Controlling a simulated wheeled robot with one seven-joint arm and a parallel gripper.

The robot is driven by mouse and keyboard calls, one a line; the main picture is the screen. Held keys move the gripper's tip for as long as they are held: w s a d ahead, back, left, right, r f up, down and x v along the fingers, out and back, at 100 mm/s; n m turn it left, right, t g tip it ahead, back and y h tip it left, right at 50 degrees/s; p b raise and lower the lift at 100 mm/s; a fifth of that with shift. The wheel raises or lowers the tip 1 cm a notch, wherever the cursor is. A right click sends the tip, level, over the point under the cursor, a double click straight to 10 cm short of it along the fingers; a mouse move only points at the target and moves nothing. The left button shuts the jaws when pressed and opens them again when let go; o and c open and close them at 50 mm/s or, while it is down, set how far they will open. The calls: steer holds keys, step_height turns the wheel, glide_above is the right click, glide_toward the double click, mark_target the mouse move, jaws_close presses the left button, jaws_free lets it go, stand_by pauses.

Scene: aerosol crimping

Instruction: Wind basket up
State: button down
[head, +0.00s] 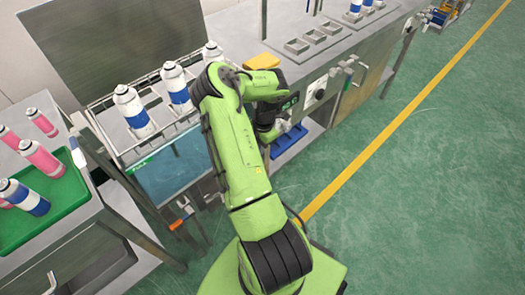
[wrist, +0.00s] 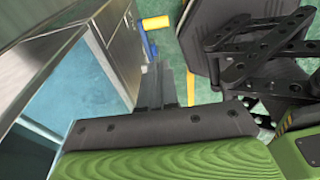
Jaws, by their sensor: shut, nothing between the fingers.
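The wire basket (head: 103,128) stands in the water bath at the left, with three white-and-blue cans (head: 131,108) showing in it. Its height over the water is hard to tell. My gripper (head: 268,131) is right of the bath, apart from the crank, partly hidden by my arm. In the wrist view its grey fingers (wrist: 168,86) look shut and empty.
A green tray (head: 70,190) with pink and blue cans lies on the left bench (head: 105,215). A blue bin (head: 288,140) sits below. The floor at right is clear.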

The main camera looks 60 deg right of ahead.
step_height(320, 180, down, 10)
steer(key=b, duration=0.3)
steer(key=shift+d, duration=0.1)
steer(key=shift+d+f, duration=0.1)
steer(key=shift+f, duration=0.1)
steer(key=shift+s+d+f+b, duration=0.15)
steer(key=shift+f+b, duration=0.3)
steer(key=shift+f, duration=0.35)
steer(key=shift+d+f, duration=0.2)
steer(key=shift+s+a, duration=0.1)
steer(key=shift+s, duration=0.05)
